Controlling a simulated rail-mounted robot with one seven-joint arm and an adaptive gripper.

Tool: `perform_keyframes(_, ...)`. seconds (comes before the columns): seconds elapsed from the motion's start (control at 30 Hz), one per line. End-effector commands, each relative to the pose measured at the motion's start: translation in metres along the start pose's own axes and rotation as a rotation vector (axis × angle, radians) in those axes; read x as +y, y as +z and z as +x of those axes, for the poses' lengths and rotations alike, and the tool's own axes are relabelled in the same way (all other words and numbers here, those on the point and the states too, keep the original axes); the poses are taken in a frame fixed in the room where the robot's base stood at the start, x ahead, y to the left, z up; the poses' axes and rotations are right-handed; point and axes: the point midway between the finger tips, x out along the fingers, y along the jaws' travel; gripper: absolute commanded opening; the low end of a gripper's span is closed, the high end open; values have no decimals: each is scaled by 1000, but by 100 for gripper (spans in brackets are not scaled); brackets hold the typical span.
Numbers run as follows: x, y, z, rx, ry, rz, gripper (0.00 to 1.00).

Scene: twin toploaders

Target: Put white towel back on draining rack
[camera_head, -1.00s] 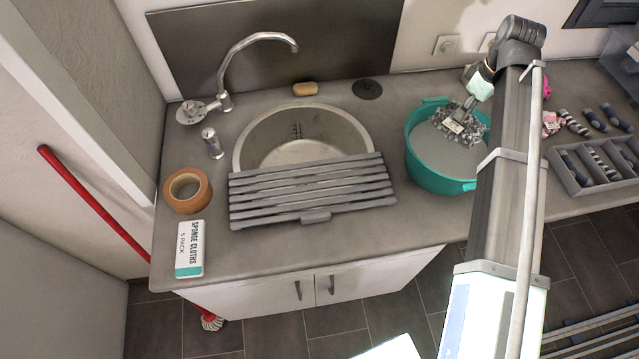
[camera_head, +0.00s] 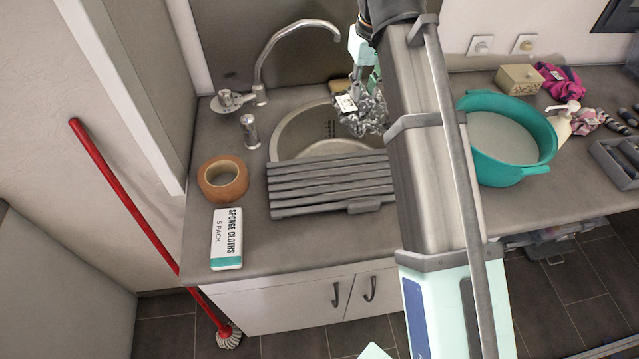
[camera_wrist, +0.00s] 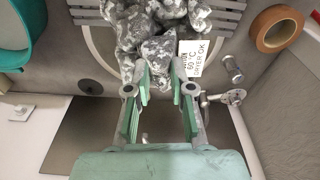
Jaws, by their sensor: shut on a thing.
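My gripper (camera_head: 362,75) is shut on a crumpled, mottled grey-and-white towel (camera_head: 366,114). A white care tag hangs from it. In the wrist view the towel (camera_wrist: 158,48) bunches out beyond the fingertips (camera_wrist: 162,74), and the tag (camera_wrist: 193,57) reads 60 °C, dryer ok. The towel is over the right part of the sink, beside the back right of the grey slatted draining rack (camera_head: 325,183). In the wrist view the towel covers part of the rack (camera_wrist: 222,20). The rack lies across the front of the sink bowl, its right end hidden by my arm.
The round sink (camera_head: 290,138) has a tall faucet (camera_head: 262,60) behind it. A teal basin (camera_head: 510,165) with grey content stands to the right. A red-handled mop (camera_head: 120,190) leans at the left.

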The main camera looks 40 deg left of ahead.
Motion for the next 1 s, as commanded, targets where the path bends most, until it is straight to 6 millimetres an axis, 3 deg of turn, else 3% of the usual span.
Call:
perform_keyframes(0.27, 0, 6, 9, -2, 16, 128, 0)
perform_keyframes(0.8, 0, 21, 123, -4, 16, 129, 0)
perform_keyframes(1.0, 0, 23, 152, -2, 16, 128, 0)
